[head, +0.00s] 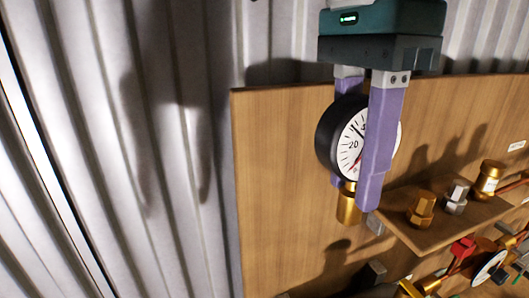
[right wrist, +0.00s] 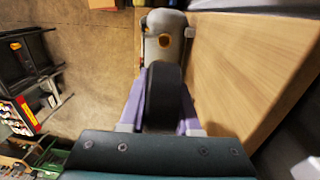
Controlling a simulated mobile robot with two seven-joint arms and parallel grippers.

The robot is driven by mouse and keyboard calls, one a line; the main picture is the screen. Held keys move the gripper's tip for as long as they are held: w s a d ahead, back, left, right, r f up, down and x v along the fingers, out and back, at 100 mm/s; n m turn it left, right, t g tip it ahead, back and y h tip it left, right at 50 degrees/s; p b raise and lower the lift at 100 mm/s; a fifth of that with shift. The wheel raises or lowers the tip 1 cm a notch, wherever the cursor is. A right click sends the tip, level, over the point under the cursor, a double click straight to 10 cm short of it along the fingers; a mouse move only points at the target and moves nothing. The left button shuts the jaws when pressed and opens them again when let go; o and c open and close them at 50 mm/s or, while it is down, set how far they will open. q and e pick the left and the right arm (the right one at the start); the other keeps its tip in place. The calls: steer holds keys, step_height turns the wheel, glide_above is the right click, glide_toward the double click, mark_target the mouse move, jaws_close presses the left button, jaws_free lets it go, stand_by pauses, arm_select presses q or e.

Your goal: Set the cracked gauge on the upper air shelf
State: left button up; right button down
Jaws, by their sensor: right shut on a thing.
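A round gauge (head: 343,135) with a black case, white dial and brass stem is in my right gripper (head: 353,192). The purple fingers are shut on opposite sides of it, and the gauge hangs upright with its stem down. In the right wrist view the black case (right wrist: 163,95) shows edge-on between the fingers. One finger covers part of the dial, and I cannot make out a crack. A small wooden shelf (head: 447,229) is below and right of the gauge, on a wooden panel; no label names it. My left gripper is not in view.
Brass and silver fittings (head: 422,208) stand on the shelf, with a brass cylinder (head: 490,177) farther right. Below it are pipework, a red part (head: 463,247) and another gauge (head: 489,267). The wooden panel (head: 280,180) is bare at left, beside a corrugated metal wall (head: 150,120).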

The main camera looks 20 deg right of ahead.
steer(key=shift+r, duration=0.3)
steer(key=shift+s+r+n, duration=0.2)
steer(key=shift+s+n, duration=0.25)
steer(key=shift+n, duration=0.65)
steer(key=s+d+r+n, duration=0.2)
steer(key=s+n, duration=0.3)
steer(key=n, duration=1)
steer(key=shift+s+d+t+h, duration=0.15)
steer(key=shift+d+t+h, duration=0.1)
steer(key=shift+t+h, duration=0.15)
